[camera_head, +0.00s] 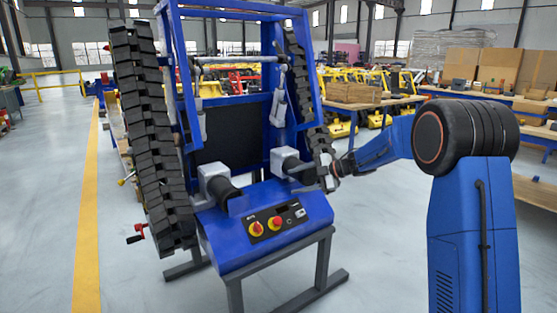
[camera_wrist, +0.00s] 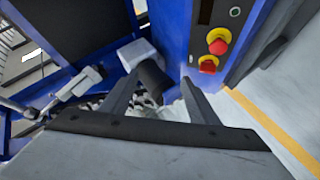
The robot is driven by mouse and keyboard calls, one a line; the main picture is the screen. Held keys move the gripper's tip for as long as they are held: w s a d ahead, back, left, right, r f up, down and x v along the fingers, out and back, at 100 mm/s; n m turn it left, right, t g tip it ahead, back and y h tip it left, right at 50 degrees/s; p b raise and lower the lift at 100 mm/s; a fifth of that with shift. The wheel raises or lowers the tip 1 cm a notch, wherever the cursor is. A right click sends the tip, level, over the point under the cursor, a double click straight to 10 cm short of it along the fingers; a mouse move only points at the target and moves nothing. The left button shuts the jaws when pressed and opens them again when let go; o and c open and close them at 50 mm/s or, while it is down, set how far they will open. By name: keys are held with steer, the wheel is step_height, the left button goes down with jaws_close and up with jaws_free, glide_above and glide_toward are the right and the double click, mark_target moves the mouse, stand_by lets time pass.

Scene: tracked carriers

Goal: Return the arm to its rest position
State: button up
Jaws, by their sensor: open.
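My gripper (camera_wrist: 160,92) is open in the wrist view, with its two dark fingers apart and nothing clearly held between them. In the head view my gripper (camera_head: 312,178) is in front of the right side of the blue tracked carrier (camera_head: 265,212), close to the lower end of its right track. Whether it touches the carrier cannot be told. My blue arm reaches in from the right. The carrier's panel carries red and yellow knobs (camera_head: 274,223), which also show in the wrist view (camera_wrist: 218,42). A black roller (camera_wrist: 153,76) lies beyond the fingers.
The carrier's long left track (camera_head: 140,130) stands upright, and its dark stand (camera_head: 322,262) rests on the grey floor. A wooden bench (camera_head: 375,103) and cardboard boxes (camera_head: 497,68) are behind at right. The floor left of the yellow line (camera_head: 88,210) is clear.

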steer(key=s+d+r+m+t+h, duration=0.1)
steer(key=d+r+m+t+h, duration=0.3)
steer(key=r, duration=0.3)
steer(key=s+d+r+m+t+h, duration=0.1)
steer(key=s+d+r+m+t, duration=0.1)
steer(key=d+r+m+t, duration=0.45)
steer(key=s+d+r+m+h, duration=0.45)
steer(key=s+d+h, duration=0.25)
steer(key=s+d, duration=0.35)
steer(key=s+d+f+m+g+h, duration=0.25)
steer(key=s+f+m, duration=0.2)
steer(key=s, duration=0.65)
steer(key=s+a+f+m+g, duration=0.1)
steer(key=s+f, duration=0.4)
steer(key=s, duration=0.5)
steer(key=s+a+f+m+g+y, duration=0.1)
steer(key=s+f+m+g, duration=0.2)
steer(key=s, duration=0.8)
steer(key=s+a+f+m+g+y, duration=0.1)
steer(key=s+f+m+g, duration=0.1)
steer(key=s+f, duration=0.5)
steer(key=s+g, duration=0.1)
steer(key=s, duration=0.2)
steer(key=shift+s+g, duration=0.3)
steer(key=shift+s, duration=0.1)
steer(key=shift+d, duration=0.1)
